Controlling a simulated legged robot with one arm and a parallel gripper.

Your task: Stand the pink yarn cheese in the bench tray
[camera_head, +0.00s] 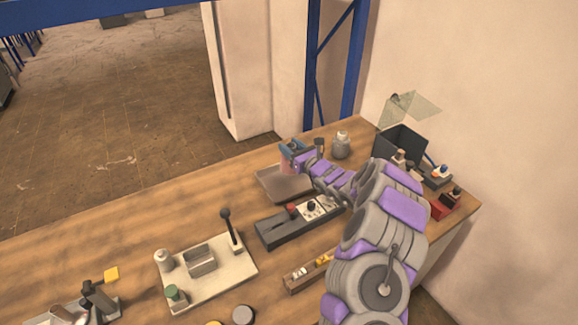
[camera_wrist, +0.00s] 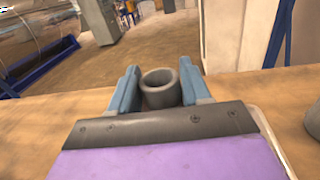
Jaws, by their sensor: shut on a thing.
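My gripper (camera_head: 291,152) is at the far side of the workbench, over the back part of the shallow grey bench tray (camera_head: 284,188). Its blue fingers are shut on the pink yarn cheese (camera_head: 286,162), of which only a small pink patch shows in the head view. In the wrist view, the cheese's grey hollow core end (camera_wrist: 160,82) stands up between the two fingers (camera_wrist: 160,90), open end up and roughly upright. The rest of the cheese is hidden behind my gripper. I cannot tell whether its base touches the tray.
A grey jar (camera_head: 341,146) stands right of the tray. A dark control box with a red knob (camera_head: 290,209) lies in front. A cream lever plate (camera_head: 206,270) is nearer left. A black open bin (camera_head: 402,140) is at the right. The bench's left back is clear.

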